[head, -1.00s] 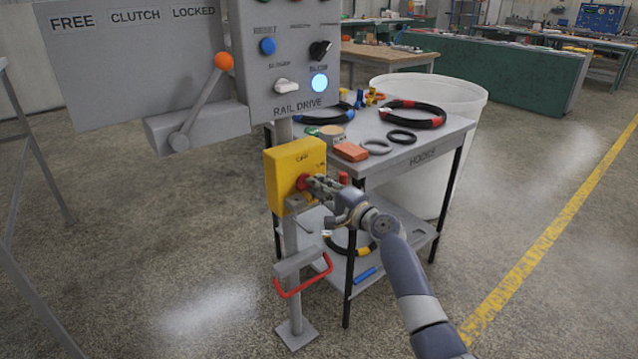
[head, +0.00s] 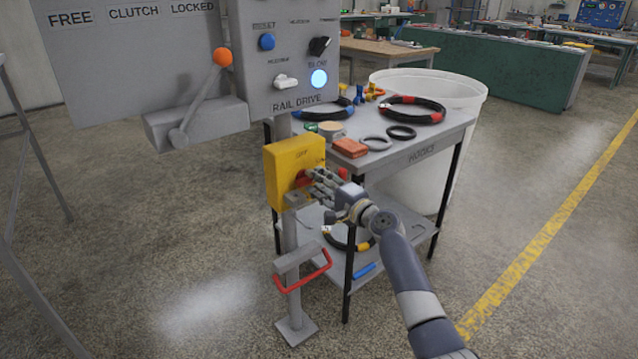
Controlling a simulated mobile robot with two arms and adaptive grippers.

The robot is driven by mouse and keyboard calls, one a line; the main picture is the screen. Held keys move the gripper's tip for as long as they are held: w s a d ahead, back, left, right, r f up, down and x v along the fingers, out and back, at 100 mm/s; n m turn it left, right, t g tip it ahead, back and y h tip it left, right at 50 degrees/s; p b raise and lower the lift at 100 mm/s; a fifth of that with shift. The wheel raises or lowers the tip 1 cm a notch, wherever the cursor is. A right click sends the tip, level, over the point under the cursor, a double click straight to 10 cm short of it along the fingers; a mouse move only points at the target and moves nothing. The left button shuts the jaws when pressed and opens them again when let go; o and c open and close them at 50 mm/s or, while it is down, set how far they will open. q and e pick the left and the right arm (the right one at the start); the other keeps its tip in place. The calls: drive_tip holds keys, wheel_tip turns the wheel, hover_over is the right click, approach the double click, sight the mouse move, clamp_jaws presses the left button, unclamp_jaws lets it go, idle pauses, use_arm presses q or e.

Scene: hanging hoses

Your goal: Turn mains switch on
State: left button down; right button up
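The mains switch is a yellow box (head: 283,187) on a grey post, with a red handle (head: 304,177) on its front. Small lettering above the handle is too blurred to read surely. My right gripper (head: 314,187) is at the front of the box, its fingers pointing left at the red handle and partly covering it. Whether the fingers touch or grip the handle is not clear. The handle's exact angle is partly hidden. My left gripper is out of view.
A grey rail drive panel (head: 285,100) with an orange-knobbed lever (head: 222,57) hangs above the box. A red-handled bracket (head: 303,276) is below. A hose table (head: 440,140) stands close behind my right arm. Floor at left is open.

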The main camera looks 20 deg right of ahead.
drive_tip(key=shift+s, duration=0.1)
drive_tip(key=v, duration=1.2)
